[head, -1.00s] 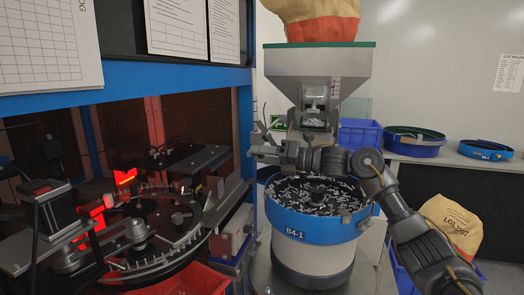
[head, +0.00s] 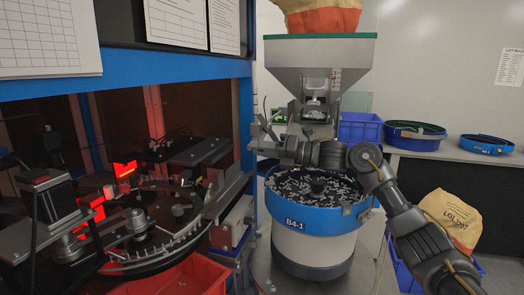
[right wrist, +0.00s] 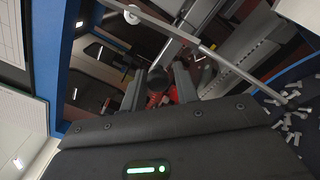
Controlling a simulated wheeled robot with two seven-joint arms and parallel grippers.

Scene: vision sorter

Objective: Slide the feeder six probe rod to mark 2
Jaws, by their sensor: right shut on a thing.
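My right gripper (head: 264,135) is beside the hopper outlet, above the left rim of the blue feeder bowl (head: 296,224), which is labelled B4-1. In the right wrist view the right gripper (right wrist: 160,80) is shut on a dark knob-like part between its fingers, apparently of the probe rod. A thin pale rod (right wrist: 222,60) crosses diagonally close past the fingertips. The rod and its join to the knob are hard to make out in the head view. The number of mark 2 cannot be read. My left gripper is not in view.
The hopper (head: 318,58) with a sack stands above the bowl full of small pale parts. The blue-framed sorting machine (head: 150,78) is close on the left, with a red bin (head: 180,278) below. Blue bins and bowls lie on the bench (head: 450,157) at right.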

